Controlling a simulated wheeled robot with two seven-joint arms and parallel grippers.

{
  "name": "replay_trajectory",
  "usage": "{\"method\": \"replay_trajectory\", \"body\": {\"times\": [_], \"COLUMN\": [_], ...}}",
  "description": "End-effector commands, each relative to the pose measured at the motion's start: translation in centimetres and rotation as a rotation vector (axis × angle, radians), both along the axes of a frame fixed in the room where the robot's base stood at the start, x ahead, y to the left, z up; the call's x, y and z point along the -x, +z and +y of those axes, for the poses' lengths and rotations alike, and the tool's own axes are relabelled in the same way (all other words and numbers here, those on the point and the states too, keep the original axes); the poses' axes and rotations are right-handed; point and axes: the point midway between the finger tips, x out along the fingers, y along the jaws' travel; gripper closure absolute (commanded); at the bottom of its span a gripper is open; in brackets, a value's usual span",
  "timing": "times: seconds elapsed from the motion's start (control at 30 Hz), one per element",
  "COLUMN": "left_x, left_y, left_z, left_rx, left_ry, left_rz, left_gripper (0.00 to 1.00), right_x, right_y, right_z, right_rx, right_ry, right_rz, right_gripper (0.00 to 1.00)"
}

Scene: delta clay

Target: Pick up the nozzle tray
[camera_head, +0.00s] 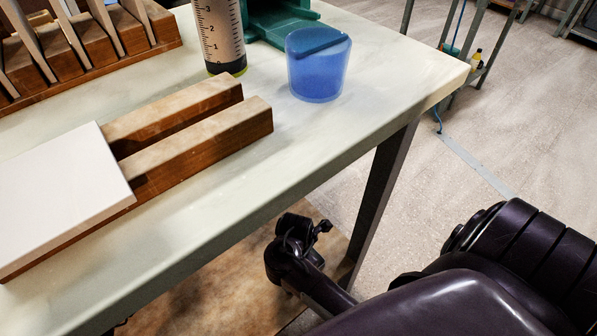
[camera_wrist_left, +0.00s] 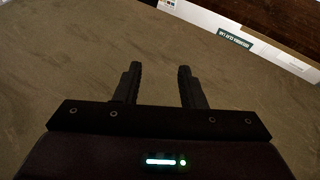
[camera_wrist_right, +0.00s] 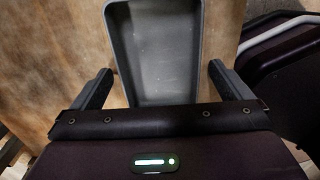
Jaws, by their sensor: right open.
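A grey rectangular tray (camera_wrist_right: 157,50) with raised walls, which looks like the nozzle tray, lies on a brown wooden board in the right wrist view. My right gripper (camera_wrist_right: 160,69) is open, with one finger on each side of the tray's near end and gaps between. In the head view my right arm's dark end (camera_head: 295,250) is below the tabletop edge, and the tray is not seen there. My left gripper (camera_wrist_left: 159,69) is open and empty above a brown surface.
The tabletop (camera_head: 225,205) overhangs the lower wooden board (camera_head: 235,290), and a table leg (camera_head: 385,190) stands close to my right arm. On top are a white slab (camera_head: 60,190), wooden bars (camera_head: 205,145), a blue cup (camera_head: 318,70) and a bottle (camera_head: 218,35).

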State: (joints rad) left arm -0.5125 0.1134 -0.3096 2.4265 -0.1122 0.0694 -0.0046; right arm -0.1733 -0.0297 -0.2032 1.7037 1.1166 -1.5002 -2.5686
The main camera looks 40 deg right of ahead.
Motion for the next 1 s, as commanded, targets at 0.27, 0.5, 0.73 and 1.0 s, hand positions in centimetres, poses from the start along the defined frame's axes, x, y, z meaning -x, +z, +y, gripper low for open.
{"method": "replay_trajectory", "body": {"times": [0.27,0.5,0.73,1.0], "left_x": [0.3,0.3,0.29,0.28], "left_y": [1.15,1.11,1.09,1.08], "left_z": [0.19,0.19,0.18,0.18], "left_rx": [0.022,0.021,0.02,0.02], "left_ry": [0.002,0.002,0.002,0.002], "left_rz": [-0.052,-0.05,-0.049,-0.048], "left_gripper": [0.64,0.64,0.64,0.64], "right_x": [-0.01,-0.01,-0.01,-0.02], "right_y": [-0.18,-0.17,-0.17,-0.13], "right_z": [0.01,0.02,0.03,0.02], "right_rx": [0.0,-0.001,-0.001,-0.001], "right_ry": [0.0,0.001,0.001,0.001], "right_rz": [0.0,0.0,0.0,0.0], "right_gripper": [0.02,0.2,0.5,0.5]}}
